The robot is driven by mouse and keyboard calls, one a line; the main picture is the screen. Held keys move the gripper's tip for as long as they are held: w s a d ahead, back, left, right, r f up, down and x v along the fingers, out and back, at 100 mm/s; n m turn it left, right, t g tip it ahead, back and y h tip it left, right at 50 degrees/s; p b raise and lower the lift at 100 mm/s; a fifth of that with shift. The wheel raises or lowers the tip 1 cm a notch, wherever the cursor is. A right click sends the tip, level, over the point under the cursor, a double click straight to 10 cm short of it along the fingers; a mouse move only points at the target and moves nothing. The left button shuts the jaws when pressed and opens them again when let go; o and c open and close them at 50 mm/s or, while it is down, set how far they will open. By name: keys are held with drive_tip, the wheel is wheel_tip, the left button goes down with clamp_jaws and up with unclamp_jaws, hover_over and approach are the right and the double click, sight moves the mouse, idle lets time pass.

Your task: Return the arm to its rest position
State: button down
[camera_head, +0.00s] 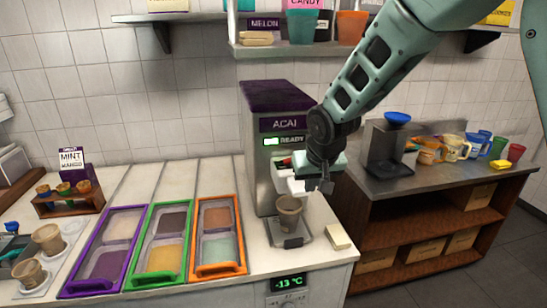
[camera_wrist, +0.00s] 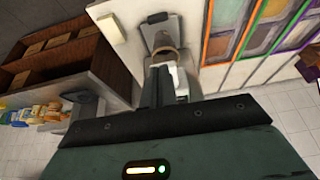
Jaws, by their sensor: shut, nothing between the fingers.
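My gripper (camera_head: 326,184) hangs at the end of my raised arm, in front of the right side of the acai machine (camera_head: 283,95). Its fingers are closed together and hold nothing. A brown cup (camera_head: 289,213) stands upright on the machine's drip tray (camera_head: 290,241), below and to the left of my gripper and apart from it. In the wrist view my closed fingers (camera_wrist: 160,88) point toward the cup (camera_wrist: 168,55), which they partly cover.
Framed topping trays, purple (camera_head: 108,246), green (camera_head: 160,244) and orange (camera_head: 219,236), lie left of the machine. A cream block (camera_head: 338,237) lies right of the drip tray. A wooden shelf unit (camera_head: 430,215) stands at right, with a grinder-like device (camera_head: 388,150) and several mugs. A wall shelf (camera_head: 275,49) hangs above.

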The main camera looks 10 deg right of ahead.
drive_tip(key=s+a+f+n+g+b, duration=0.1)
drive_tip(key=s+a+n+b, duration=0.1)
drive_tip(key=s, duration=0.8)
drive_tip(key=s+a+f+n+g+b, duration=0.2)
drive_tip(key=s+n+b, duration=0.1)
drive_tip(key=s, duration=0.8)
drive_tip(key=s+a+f+n+g+b, duration=0.1)
drive_tip(key=s+a+f+n+b, duration=0.1)
drive_tip(key=s, duration=0.9)
drive_tip(key=shift+a+f+n+g+y+b, duration=0.15)
drive_tip(key=shift+a+n+g+y+b, duration=0.15)
drive_tip(key=shift+a+n+g+b, duration=0.15)
